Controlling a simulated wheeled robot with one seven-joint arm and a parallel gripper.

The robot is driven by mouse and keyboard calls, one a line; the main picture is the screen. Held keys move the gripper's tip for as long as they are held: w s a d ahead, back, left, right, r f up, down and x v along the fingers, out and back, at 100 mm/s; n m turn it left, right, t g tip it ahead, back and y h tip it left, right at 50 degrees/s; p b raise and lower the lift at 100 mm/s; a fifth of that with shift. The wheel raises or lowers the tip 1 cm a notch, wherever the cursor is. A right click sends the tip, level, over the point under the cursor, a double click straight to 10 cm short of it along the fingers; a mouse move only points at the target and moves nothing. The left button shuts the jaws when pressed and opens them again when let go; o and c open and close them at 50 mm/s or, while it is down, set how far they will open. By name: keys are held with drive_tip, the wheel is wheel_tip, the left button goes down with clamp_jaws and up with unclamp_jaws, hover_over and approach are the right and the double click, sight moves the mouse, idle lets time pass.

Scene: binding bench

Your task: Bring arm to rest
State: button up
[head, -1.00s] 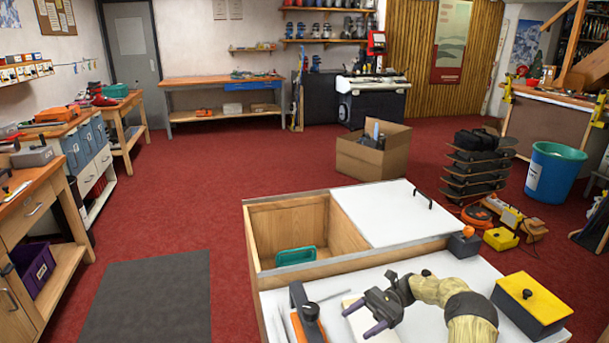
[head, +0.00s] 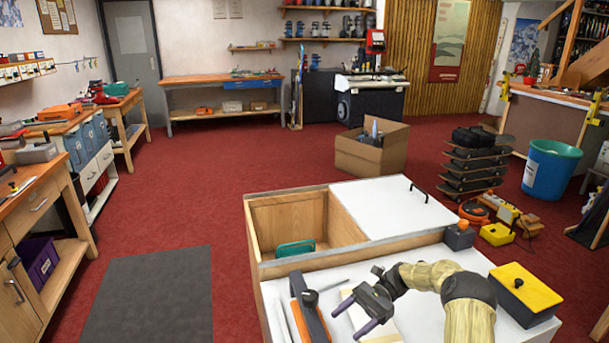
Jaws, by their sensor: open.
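My gripper (head: 366,318) is over the white bench top (head: 415,322) at the bottom of the head view. Its two dark fingers point down and to the left, spread apart with nothing between them. My arm, in a tan sleeve, bends in from the right. A pale flat block (head: 349,306) lies partly hidden under the gripper. An orange and black tool (head: 308,310) lies just left of the gripper, apart from it.
A wooden bin (head: 288,222) with a green tray (head: 294,248) inside is beyond the bench top, beside a white lid (head: 392,207). A yellow-lidded box (head: 524,290) and a small dark box with an orange knob (head: 460,235) stand at the right.

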drive_tip(key=s+d+r+n+t+h, duration=0.2)
drive_tip(key=s+r+n+t+h, duration=0.4)
drive_tip(key=s, duration=0.4)
drive_tip(key=s+d+r+n+t+h, duration=0.1)
drive_tip(key=s+r+n+t+h, duration=0.45)
drive_tip(key=s, duration=0.45)
wheel_tip(320, 180, up, 17)
drive_tip(key=h+p, duration=0.1)
drive_tip(key=p, duration=1.8)
drive_tip(key=shift+r+m, duration=0.2)
drive_tip(key=shift+m, duration=0.15)
